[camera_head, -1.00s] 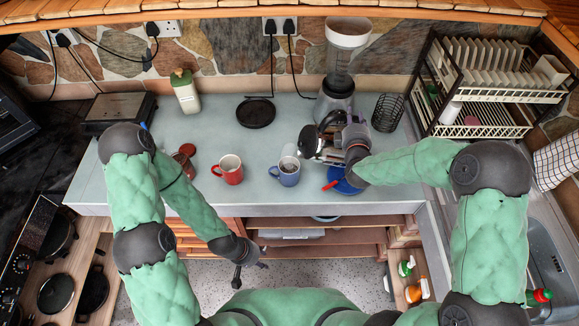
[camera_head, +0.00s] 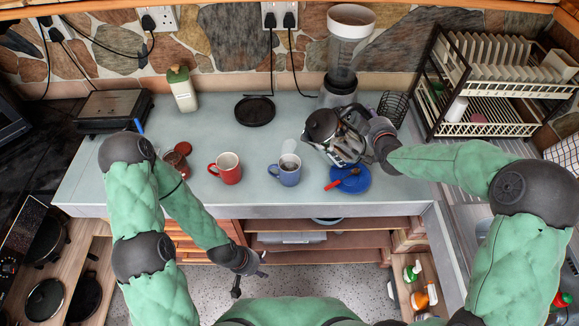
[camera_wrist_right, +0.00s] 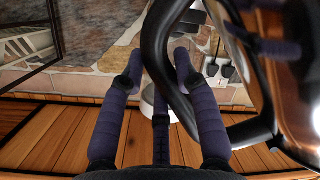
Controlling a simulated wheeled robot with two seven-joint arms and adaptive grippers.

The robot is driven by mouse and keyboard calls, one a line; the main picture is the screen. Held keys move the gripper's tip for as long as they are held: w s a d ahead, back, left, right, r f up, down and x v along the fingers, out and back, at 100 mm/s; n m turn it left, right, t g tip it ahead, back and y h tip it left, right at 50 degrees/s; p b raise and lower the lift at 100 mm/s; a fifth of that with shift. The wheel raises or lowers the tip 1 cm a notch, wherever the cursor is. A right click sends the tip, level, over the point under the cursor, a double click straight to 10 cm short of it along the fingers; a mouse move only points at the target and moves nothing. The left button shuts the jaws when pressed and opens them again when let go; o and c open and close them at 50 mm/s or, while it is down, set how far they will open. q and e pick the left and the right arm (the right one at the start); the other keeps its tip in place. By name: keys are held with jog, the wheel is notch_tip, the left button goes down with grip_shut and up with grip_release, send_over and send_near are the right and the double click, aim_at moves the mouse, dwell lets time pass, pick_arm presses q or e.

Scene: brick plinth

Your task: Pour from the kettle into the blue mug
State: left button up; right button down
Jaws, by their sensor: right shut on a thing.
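The blue mug (camera_head: 285,174) stands upright on the counter, with something brown visible inside. The metallic kettle (camera_head: 345,152), with a black lid (camera_head: 321,124), is to the right of and behind the mug. My right gripper (camera_head: 366,138) is shut on the kettle's black handle, which also shows between its fingers in the right wrist view (camera_wrist_right: 160,70). The kettle looks only slightly tilted; its spout is hard to make out. I cannot tell its exact height. My left gripper (camera_head: 248,268) is empty in front of the counter, low down; its finger opening is unclear.
A red mug (camera_head: 226,170) and a reddish-brown jar (camera_head: 177,160) stand left of the blue mug. A blender (camera_head: 343,75), a wire holder (camera_head: 393,108) and a dish rack (camera_head: 470,128) stand behind.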

jog(key=shift+w+d+f+m+b, duration=0.2)
jog(key=shift+d+f+m+b, duration=0.1)
jog(key=shift+d+b, duration=0.3)
jog(key=shift+w+d+f+m+b, duration=0.15)
jog(key=shift+d+f+m+b, duration=0.2)
jog(key=shift+b, duration=0.35)
jog(key=d+f+m+g+y+p, duration=0.1)
jog(key=d+f+m+y+p, duration=0.2)
jog(key=f+m+p, duration=0.1)
notch_tip(320, 180, down, 3)
jog(key=shift+w+r+p, duration=0.15)
jog(key=shift+w+p, duration=0.15)
jog(key=shift+p, duration=0.15)
jog(key=shift+g, duration=0.3)
